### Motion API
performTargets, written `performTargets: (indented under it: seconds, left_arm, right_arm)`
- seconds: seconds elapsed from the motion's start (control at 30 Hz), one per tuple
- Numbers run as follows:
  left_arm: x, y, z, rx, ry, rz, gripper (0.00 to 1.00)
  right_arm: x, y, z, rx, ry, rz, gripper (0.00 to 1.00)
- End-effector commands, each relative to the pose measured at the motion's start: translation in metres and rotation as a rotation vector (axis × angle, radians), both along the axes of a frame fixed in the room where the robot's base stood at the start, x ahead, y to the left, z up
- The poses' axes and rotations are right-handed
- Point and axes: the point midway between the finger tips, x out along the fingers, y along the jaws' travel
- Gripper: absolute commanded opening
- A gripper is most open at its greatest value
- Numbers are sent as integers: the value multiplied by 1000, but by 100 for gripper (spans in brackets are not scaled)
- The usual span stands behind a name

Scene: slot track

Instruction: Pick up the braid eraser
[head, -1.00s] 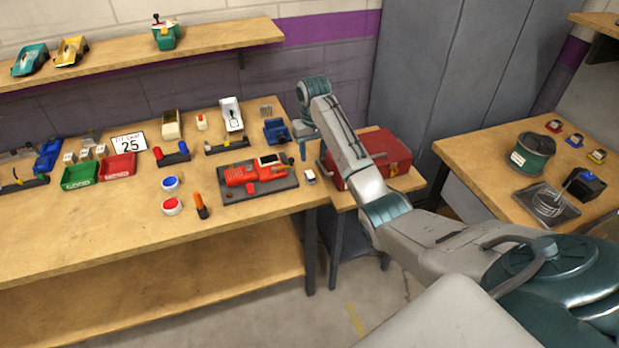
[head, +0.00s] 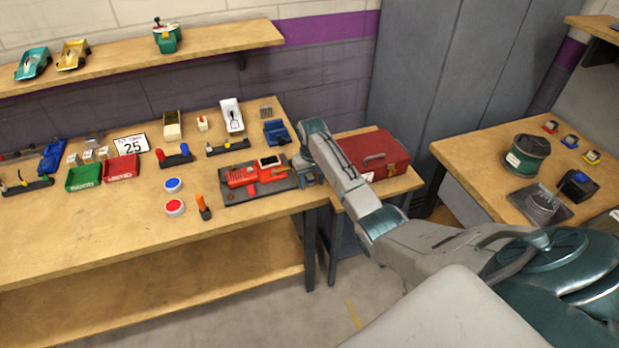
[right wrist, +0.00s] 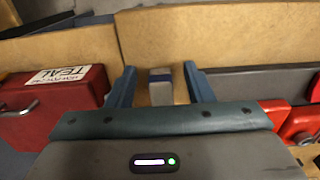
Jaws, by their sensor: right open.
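The braid eraser (right wrist: 161,88), a small pale block with a dark blue band, lies on the wooden bench top in the right wrist view. It sits between the two blue fingers of my right gripper (right wrist: 160,70), with a gap on each side. The gripper is open and pointed down at the bench. In the head view my right gripper (head: 306,176) is at the bench's right end, beside the black mat, and the eraser is hidden behind it. My left gripper is out of view.
A red device (head: 256,175) lies on the black mat (head: 240,195) just left of the gripper. A red toolbox (head: 376,152) stands on a lower surface to the right. A blue vise-like item (head: 276,133) is behind. The bench front (head: 120,240) is clear.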

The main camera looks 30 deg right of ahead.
Motion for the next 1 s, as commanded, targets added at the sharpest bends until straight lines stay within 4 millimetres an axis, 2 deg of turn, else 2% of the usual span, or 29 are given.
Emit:
performTargets:
  seconds: [0.1,0.33,0.73,0.87,0.97,1.0]
  left_arm:
    - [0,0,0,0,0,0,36]
    - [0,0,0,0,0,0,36]
    - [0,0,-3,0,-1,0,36]
    - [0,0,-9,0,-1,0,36]
    - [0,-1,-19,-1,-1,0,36]
    - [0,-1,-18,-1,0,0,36]
  right_arm:
    - [0,0,0,0,0,0,45]
    - [0,0,0,0,-1,0,0]
    - [1,0,5,-1,-4,1,0]
    - [1,-1,16,-1,-5,1,0]
    - [2,-1,34,-3,-8,1,0]
    - [-5,4,34,-2,-3,1,0]
